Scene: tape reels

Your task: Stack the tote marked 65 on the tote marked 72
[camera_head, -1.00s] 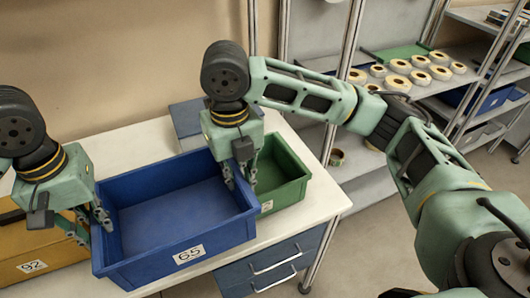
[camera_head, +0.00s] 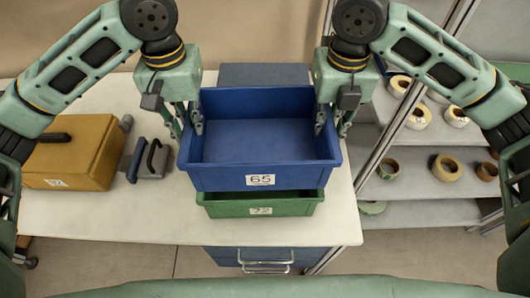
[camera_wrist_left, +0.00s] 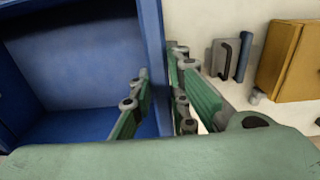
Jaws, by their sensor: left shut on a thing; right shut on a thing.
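The blue tote marked 65 (camera_head: 258,178) is in the middle of the head view, empty inside. The green tote marked 72 (camera_head: 290,205) shows beneath it, with its front wall and label in view. Whether the blue tote touches the green one or hangs just above it, I cannot tell. My left gripper (camera_head: 188,124) is shut on the blue tote's left wall. In the left wrist view its fingers (camera_wrist_left: 160,100) straddle the blue wall (camera_wrist_left: 152,55). My right gripper (camera_head: 331,122) is shut on the right wall. Most of the green tote is hidden.
A yellow case (camera_head: 85,150) marked with a number stands on the white table (camera_head: 120,215) at left. Grey items with dark handles (camera_head: 150,158) lie beside it. A grey-blue box (camera_head: 262,75) is behind the totes. Shelves with tape reels (camera_head: 447,168) stand at right.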

